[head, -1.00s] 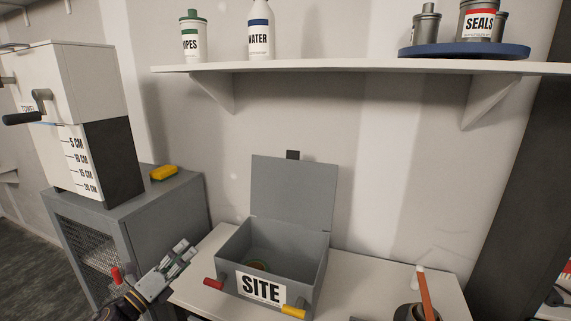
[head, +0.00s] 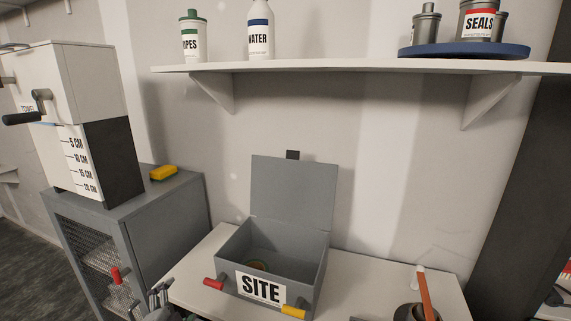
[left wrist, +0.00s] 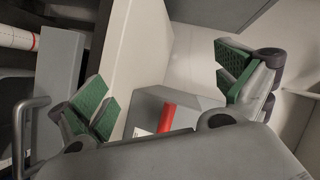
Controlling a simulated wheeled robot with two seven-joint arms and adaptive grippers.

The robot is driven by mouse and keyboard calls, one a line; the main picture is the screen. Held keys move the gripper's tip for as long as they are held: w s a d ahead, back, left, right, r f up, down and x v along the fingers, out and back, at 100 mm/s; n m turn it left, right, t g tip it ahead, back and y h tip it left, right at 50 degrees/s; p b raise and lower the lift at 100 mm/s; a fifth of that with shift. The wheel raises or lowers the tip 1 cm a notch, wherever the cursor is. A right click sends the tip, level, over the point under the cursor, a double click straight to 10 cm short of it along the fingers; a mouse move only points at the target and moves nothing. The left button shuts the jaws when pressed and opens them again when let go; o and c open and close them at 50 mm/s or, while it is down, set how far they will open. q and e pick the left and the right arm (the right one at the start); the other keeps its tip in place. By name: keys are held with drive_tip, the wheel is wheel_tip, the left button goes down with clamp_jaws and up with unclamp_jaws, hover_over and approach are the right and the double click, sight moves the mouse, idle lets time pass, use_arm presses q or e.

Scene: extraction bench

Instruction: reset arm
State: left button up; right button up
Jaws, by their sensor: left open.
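My left gripper (left wrist: 165,88) is open in the left wrist view, its green-padded fingers wide apart with nothing held between them. In the head view it shows only in part at the bottom edge (head: 160,300), left of the grey SITE box. The SITE box (head: 235,245) stands on the white bench with its lid open, and something round lies inside. A red handle (head: 213,284) and a yellow handle (head: 293,313) stick out at its front. In the left wrist view a grey box with a red part (left wrist: 167,118) shows beyond the fingers. My right gripper is not in view.
A grey mesh-front cabinet (head: 165,225) stands left of the bench (head: 385,285), with a white dispenser (head: 70,80) and a yellow item (head: 164,173) on top. A shelf (head: 340,67) with bottles hangs above. A dark pot (head: 408,313) stands at bottom right.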

use_arm(q)
drive_tip(key=s+d+f+n+g+h, duration=0.1)
drive_tip(key=s+d+f+n+g, duration=0.25)
drive_tip(key=s, duration=0.35)
drive_tip(key=s+d+f+n+g, duration=0.2)
drive_tip(key=s+f+n+g, duration=0.15)
drive_tip(key=s, duration=0.35)
drive_tip(key=s+d+f+n+g+h, duration=0.1)
drive_tip(key=s+d+f+n+g, duration=0.25)
drive_tip(key=s, duration=0.35)
drive_tip(key=s+f+g, duration=0.2)
drive_tip(key=s+f, duration=0.1)
drive_tip(key=f, duration=3)
drive_tip(key=s+a+f, duration=0.2)
drive_tip(key=s+f, duration=0.7)
drive_tip(key=s, duration=0.2)
drive_tip(key=s+a+f, duration=0.3)
drive_tip(key=s+f, duration=0.7)
drive_tip(key=s, duration=0.1)
drive_tip(key=shift+s+f+m+g, duration=0.25)
drive_tip(key=shift+f+m+g, duration=0.05)
drive_tip(key=shift+m+g, duration=0.15)
drive_tip(key=shift+w+d, duration=0.15)
drive_tip(key=shift+w, duration=0.05)
